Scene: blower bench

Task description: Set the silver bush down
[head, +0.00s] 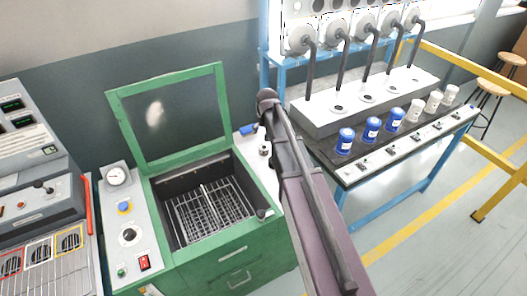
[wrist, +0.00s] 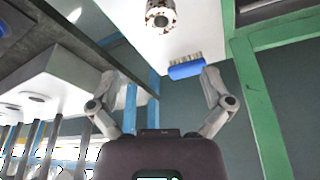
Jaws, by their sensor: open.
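The silver bush (wrist: 160,14) shows at the top edge of the wrist view, a short round metal piece with a hole and rust-brown specks. It rests on a white top (wrist: 205,30). In the head view it is a small silver piece (head: 264,148) on the narrow white top right of the green cabinet, beside my arm. My gripper (wrist: 162,85) is open in the wrist view, its two fingers wide apart with nothing between them. The bush is clear of both fingertips. In the head view my arm hides the fingers.
A blue brush (wrist: 186,68) lies on the same white top, near the right finger. The green cabinet (head: 235,250) stands with its glazed lid raised over a wire rack. At right, a bench holds blue and white canisters (head: 371,129) before a grey block with pipes.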

